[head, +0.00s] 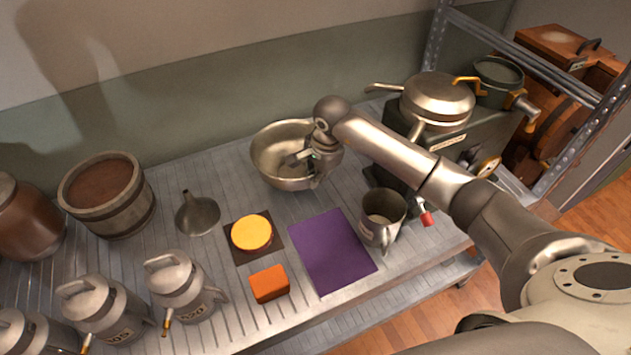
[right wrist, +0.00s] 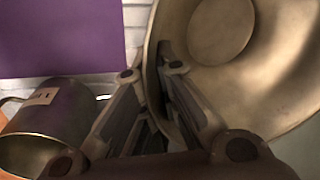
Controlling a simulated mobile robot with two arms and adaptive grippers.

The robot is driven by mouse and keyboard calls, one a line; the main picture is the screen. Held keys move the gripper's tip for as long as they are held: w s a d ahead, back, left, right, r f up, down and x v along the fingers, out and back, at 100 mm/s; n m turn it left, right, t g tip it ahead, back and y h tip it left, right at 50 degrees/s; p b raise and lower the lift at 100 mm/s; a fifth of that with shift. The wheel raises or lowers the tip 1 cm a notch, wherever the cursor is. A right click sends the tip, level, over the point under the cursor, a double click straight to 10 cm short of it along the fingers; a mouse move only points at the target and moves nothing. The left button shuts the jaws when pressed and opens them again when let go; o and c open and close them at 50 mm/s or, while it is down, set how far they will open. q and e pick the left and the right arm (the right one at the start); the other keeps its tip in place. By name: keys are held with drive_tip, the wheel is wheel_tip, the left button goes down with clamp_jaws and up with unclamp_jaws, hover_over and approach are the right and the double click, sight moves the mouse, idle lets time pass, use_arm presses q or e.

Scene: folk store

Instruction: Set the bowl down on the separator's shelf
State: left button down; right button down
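The wide metal bowl (head: 268,165) is near the back middle of the metal table, left of the separator (head: 432,142), a dark grey machine with a metal pan on top. My right gripper (head: 310,157) is at the bowl's right rim. In the right wrist view the bowl (right wrist: 275,70) fills the right side. The fingers of my right gripper (right wrist: 152,70) are close together with the rim between them, one finger inside the bowl. The bowl's underside is hidden, so I cannot tell whether it touches the table. My left gripper is not in view.
A metal mug (head: 382,220) stands in front of the separator, beside a purple cloth (head: 330,250). A funnel (head: 197,214), a yellow round (head: 251,233), an orange block (head: 269,284), a wooden tub (head: 108,195) and several cans stand left. Metal rack posts (head: 590,140) rise at right.

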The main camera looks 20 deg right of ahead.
drive_tip(key=shift+w+a+f, duration=0.1)
drive_tip(key=shift+w+f, duration=0.15)
drive_tip(key=shift+w, duration=0.1)
wheel_tip(320, 180, down, 4)
drive_tip(key=shift+w+r, duration=0.15)
drive_tip(key=shift+r, duration=0.1)
drive_tip(key=shift+f, duration=0.15)
drive_tip(key=c, duration=1.6)
unclamp_jaws()
drive_tip(key=shift+c, duration=0.2)
